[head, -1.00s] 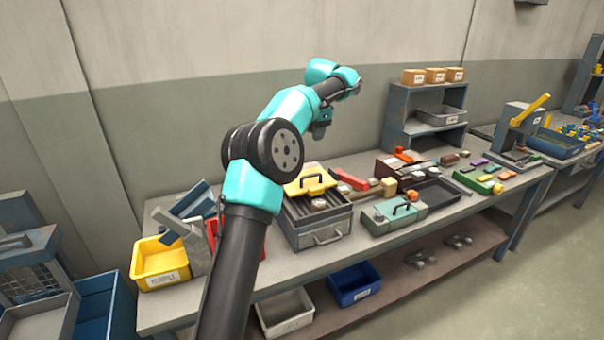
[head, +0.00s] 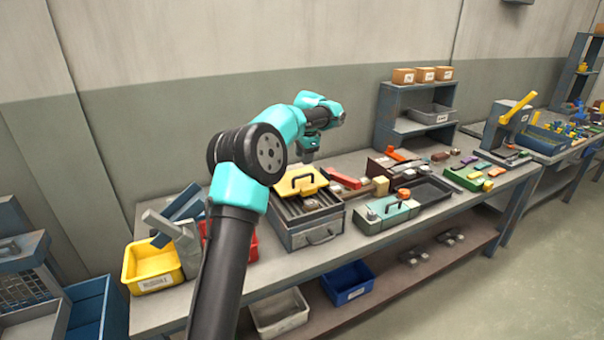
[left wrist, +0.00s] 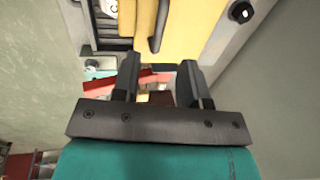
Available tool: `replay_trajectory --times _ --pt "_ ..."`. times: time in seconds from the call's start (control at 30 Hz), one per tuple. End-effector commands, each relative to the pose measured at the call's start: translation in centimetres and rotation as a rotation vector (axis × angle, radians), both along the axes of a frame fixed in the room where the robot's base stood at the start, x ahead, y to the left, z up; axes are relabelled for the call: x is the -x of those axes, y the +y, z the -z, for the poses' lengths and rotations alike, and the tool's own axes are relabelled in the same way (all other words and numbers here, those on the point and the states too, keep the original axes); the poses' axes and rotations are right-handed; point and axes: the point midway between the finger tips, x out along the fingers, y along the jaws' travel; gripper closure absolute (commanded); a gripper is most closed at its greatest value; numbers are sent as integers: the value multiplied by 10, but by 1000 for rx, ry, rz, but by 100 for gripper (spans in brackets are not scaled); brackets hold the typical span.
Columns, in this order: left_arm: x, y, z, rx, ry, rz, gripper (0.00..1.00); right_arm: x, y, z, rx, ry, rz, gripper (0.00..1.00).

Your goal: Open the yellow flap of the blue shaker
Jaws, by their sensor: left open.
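The blue-grey shaker box (head: 315,236) stands on the bench in the head view. Its yellow flap (head: 300,179) with a black handle lies over the rear part of the top, and a dark ribbed section in front of it holds pale round pieces. My left gripper (head: 307,156) is above the back of the flap, empty. In the left wrist view the fingers (left wrist: 159,74) are spread apart, with the yellow flap (left wrist: 200,28) and its handle (left wrist: 159,25) just beyond them. The gripper appears apart from the handle. My right gripper is not in view.
A teal case (head: 387,214) and a dark tray (head: 432,190) stand right of the shaker. A red block (head: 343,178) and a hammer-like tool lie behind. A yellow bin (head: 150,262) stands at the left. A grey shelf (head: 418,105) stands at the back right.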

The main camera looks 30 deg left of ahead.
Motion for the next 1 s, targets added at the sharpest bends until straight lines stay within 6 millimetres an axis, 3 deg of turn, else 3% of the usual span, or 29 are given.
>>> replay_trajectory --times 0.2,0.43,0.87,1.0 --pt "-3 7 38 1 3 0 60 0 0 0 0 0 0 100" --pt "-6 12 68 1 0 -1 60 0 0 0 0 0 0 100" --pt "-7 13 77 1 -1 -1 60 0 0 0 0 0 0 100" --pt "-7 13 76 1 -1 -1 73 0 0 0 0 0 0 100"
